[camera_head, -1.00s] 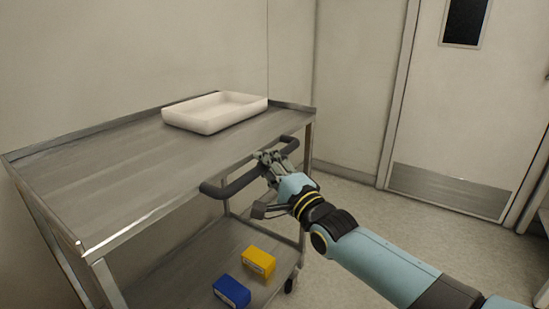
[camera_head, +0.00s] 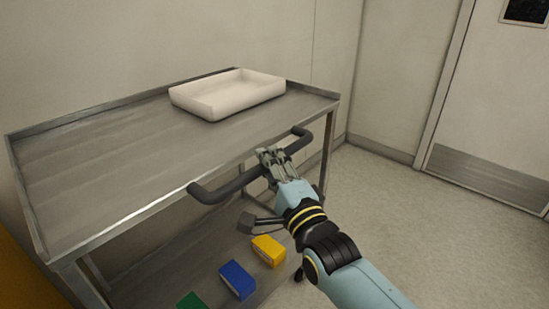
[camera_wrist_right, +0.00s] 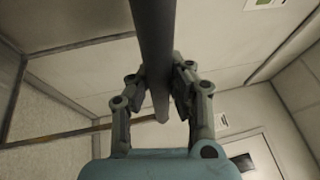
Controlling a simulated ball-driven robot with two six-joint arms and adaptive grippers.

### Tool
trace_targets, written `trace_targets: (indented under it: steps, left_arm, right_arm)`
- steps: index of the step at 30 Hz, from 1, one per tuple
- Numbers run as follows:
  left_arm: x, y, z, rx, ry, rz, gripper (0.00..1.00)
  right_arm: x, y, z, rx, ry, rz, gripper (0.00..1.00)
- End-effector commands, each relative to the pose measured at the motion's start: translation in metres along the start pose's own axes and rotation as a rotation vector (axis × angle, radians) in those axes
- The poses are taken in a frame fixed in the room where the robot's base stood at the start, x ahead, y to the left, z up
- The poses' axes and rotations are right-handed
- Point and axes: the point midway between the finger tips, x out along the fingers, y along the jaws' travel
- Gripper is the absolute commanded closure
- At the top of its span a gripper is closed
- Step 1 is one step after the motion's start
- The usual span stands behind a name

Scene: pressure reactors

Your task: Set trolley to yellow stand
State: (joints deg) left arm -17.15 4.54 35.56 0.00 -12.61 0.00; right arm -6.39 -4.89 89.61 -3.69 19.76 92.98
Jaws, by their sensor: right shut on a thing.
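The trolley (camera_head: 95,165) is a grey metal cart with a raised rim, a top shelf and a lower shelf. A dark bar handle (camera_head: 228,186) sticks out from its near side. My right gripper (camera_head: 268,160) is shut around the middle of the handle. In the right wrist view the two fingers (camera_wrist_right: 162,95) close on the dark bar (camera_wrist_right: 152,40). A yellow surface (camera_head: 22,280) shows at the lower left edge; only a part is in view, and I cannot tell whether it is the yellow stand. My left gripper is out of view.
A white tray (camera_head: 215,106) sits on the trolley's top shelf. Yellow (camera_head: 268,250), blue (camera_head: 237,279) and green (camera_head: 192,301) boxes lie on the lower shelf. A wall is close behind the trolley. Open floor (camera_head: 400,220) and a door (camera_head: 495,100) are at the right.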

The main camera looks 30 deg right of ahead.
Motion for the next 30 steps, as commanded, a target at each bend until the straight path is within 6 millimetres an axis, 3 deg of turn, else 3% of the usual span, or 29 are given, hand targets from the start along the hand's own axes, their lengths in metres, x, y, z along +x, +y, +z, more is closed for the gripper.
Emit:
trace_targets:
  steps: [1, 8, 9, 15, 25, 30]
  left_arm:
    - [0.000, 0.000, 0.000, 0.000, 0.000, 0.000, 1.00]
    - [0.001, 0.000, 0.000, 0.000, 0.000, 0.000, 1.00]
    - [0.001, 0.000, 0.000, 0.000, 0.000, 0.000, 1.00]
    - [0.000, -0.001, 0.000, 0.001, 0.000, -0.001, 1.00]
    - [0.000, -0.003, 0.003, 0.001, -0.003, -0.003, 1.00]
    - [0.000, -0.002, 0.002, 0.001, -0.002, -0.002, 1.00]
  right_arm:
    - [-0.004, 0.007, 0.001, 0.005, 0.002, 0.017, 1.00]
    - [-0.005, 0.008, 0.001, 0.006, 0.002, 0.019, 1.00]
    - [-0.005, 0.008, 0.001, 0.006, 0.002, 0.019, 0.82]
    - [-0.004, 0.006, 0.001, 0.004, 0.001, 0.014, 0.56]
    - [-0.006, 0.004, 0.001, 0.002, 0.001, 0.008, 0.56]
    - [-0.033, 0.004, 0.001, 0.004, 0.001, 0.011, 0.56]
